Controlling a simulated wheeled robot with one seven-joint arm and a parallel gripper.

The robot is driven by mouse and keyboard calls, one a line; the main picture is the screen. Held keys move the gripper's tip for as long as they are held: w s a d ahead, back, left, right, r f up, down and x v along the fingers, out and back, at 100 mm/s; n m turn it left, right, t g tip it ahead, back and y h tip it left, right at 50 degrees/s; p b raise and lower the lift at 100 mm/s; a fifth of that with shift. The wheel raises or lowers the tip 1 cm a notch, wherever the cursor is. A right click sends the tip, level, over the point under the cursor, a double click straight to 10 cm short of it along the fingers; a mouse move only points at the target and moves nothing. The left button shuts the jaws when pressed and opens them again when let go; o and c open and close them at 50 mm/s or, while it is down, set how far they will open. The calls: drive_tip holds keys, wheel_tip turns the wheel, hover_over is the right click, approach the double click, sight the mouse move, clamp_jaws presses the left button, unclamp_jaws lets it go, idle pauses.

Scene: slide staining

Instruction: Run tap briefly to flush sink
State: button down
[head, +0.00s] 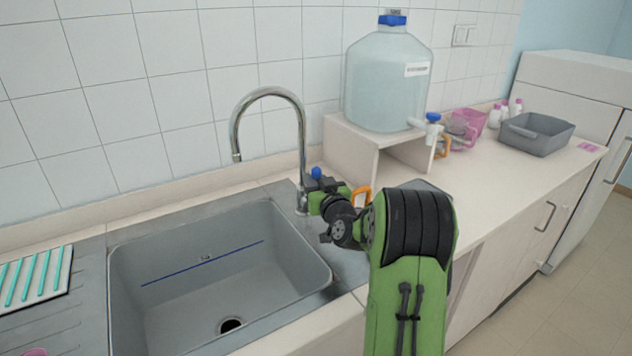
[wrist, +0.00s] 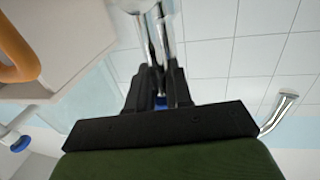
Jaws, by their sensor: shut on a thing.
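The chrome tap (head: 302,135) stands at the back right corner of the grey sink (head: 120,290), its curved spout over the basin. No water shows at the spout. The basin looks empty, with a dark drain at the bottom. My gripper (head: 318,184) is at the tap's base, shut on the tap's blue-tipped handle (head: 316,172). In the wrist view the dark fingers (wrist: 160,88) close around a small blue part (wrist: 161,101), with the chrome tap body (wrist: 155,40) beyond. Most of the handle is hidden by the fingers.
A large water carboy (head: 385,85) with a blue-handled spigot stands on a white riser (head: 350,140) right of the tap. A grey tub (head: 540,135) and pink items are further right. A rack with teal strips (head: 35,280) lies left of the sink.

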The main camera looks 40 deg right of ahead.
drive_tip(key=d+m, duration=0.2)
drive_tip(key=m, duration=0.1)
drive_tip(key=shift+d+f+g, duration=0.1)
drive_tip(key=shift+d+g, duration=0.05)
drive_tip(key=shift+g, duration=0.15)
drive_tip(key=c, duration=1.1)
unclamp_jaws()
drive_tip(key=b+v, duration=0.3)
drive_tip(key=v, duration=1.3)
drive_tip(key=shift+d, duration=0.1)
drive_tip(key=shift+c, duration=0.3)
